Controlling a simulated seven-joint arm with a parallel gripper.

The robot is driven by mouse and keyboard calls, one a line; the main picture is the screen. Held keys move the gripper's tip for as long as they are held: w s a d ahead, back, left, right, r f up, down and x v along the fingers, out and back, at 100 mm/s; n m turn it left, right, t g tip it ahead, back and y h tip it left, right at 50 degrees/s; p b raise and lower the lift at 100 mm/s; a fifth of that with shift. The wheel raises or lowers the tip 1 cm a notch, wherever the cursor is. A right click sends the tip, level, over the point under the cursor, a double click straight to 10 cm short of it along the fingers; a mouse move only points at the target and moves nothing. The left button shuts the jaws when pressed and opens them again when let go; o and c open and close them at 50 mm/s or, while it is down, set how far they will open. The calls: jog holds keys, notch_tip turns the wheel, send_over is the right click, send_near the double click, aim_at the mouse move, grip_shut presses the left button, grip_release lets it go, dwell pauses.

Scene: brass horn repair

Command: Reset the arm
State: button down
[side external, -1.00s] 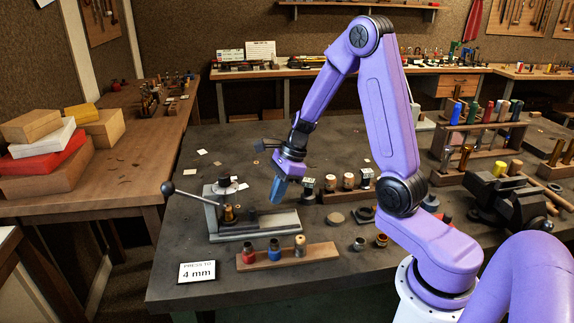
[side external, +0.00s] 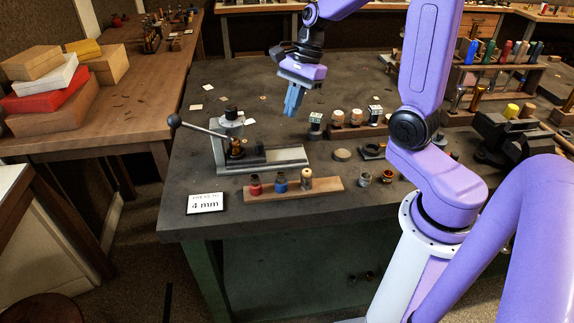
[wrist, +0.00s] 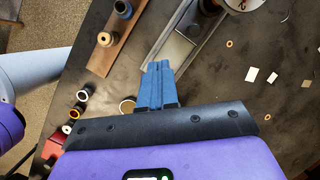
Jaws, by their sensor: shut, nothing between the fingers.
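My gripper (side external: 292,105) hangs above the dark workbench (side external: 215,130), with its blue fingers pointing down. Its fingers are together and hold nothing. In the wrist view the shut fingers (wrist: 158,68) show over the bench, with no part between them. In the side view a lever press (side external: 262,160), with a ball-ended handle at the left, stands nearer the camera than the gripper. A small brass piece (side external: 237,148) sits at the press. The fingers are apart from the press and everything else in view.
A wooden strip (side external: 290,203) holds red, blue and pale-topped parts in front of the press. Another block with small parts (side external: 355,132) lies right of my gripper. A vise (side external: 505,140) is at the right.

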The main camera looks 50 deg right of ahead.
jog(key=s+a+n+h, duration=0.1)
jog(key=s+a+n, duration=0.3)
jog(key=s+n, duration=0.7)
jog(key=s+a+n+h, duration=0.2)
jog(key=s+a+n, duration=0.3)
jog(key=s+n, duration=0.6)
jog(key=n, duration=0.8)
jog(key=shift+f+n+g, duration=0.3)
jog(key=shift+f+g, duration=0.05)
jog(key=shift+g, duration=0.05)
